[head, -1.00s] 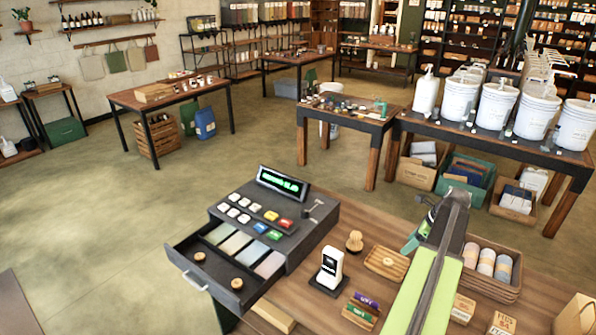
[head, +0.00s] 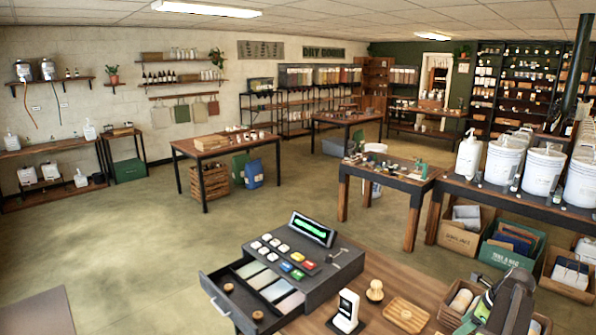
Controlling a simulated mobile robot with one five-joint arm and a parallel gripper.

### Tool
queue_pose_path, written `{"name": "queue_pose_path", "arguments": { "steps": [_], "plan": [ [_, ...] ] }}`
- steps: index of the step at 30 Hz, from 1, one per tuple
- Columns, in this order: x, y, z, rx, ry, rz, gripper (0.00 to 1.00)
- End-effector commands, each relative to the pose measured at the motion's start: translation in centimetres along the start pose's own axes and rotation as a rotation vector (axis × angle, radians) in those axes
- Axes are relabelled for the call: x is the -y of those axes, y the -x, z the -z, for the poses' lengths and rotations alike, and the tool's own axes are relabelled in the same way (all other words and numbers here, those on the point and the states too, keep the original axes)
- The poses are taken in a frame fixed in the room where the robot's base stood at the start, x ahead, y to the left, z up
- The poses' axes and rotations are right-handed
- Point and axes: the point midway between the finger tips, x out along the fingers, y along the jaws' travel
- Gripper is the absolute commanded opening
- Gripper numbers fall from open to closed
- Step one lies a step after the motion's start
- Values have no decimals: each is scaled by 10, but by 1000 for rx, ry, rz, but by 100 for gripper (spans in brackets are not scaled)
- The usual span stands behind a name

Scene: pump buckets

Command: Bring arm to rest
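A cash register (head: 300,262) with its drawer (head: 240,300) pulled out stands on the counter. A card reader (head: 346,312), a wooden knob brush (head: 375,290) and a wooden dish (head: 406,315) are left of my arm. White pump buckets (head: 541,172) stand on the table behind.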

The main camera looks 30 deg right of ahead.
Motion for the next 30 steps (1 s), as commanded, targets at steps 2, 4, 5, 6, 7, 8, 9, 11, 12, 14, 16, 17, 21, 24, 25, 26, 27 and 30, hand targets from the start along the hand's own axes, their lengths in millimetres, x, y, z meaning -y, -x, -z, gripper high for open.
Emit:
{"name": "queue_pose_path", "arguments": {
  "steps": [2,4,5,6,7,8,9,11,12,14,16,17,21,24,25,26,27,30],
  "plan": [
    [-8,-10,-17,-8,60,-12,56],
    [-15,-17,-30,-14,113,-22,56],
    [-18,-20,-36,-17,137,-26,56],
    [-22,-25,-44,-21,171,-32,56],
    [-26,-28,-50,-24,198,-37,56],
    [-29,-32,-56,-27,226,-42,56],
    [-35,-37,-65,-32,268,-50,56],
    [-44,-46,-80,-41,338,-62,56],
    [-52,-52,-92,-45,390,-72,56],
    [-64,-62,-109,-53,475,-87,56],
    [-82,-75,-131,-64,587,-107,56],
    [-91,-81,-141,-68,641,-117,56],
    [-148,-115,-197,-89,965,-178,56],
    [-213,-144,-244,-104,1296,-241,56],
    [-235,-152,-257,-107,1405,-262,56],
    [-257,-160,-269,-110,1515,-284,56],
    [-287,-170,-283,-111,1663,-313,56],
    [-362,-190,-311,-109,2025,-386,56]
  ]
}}
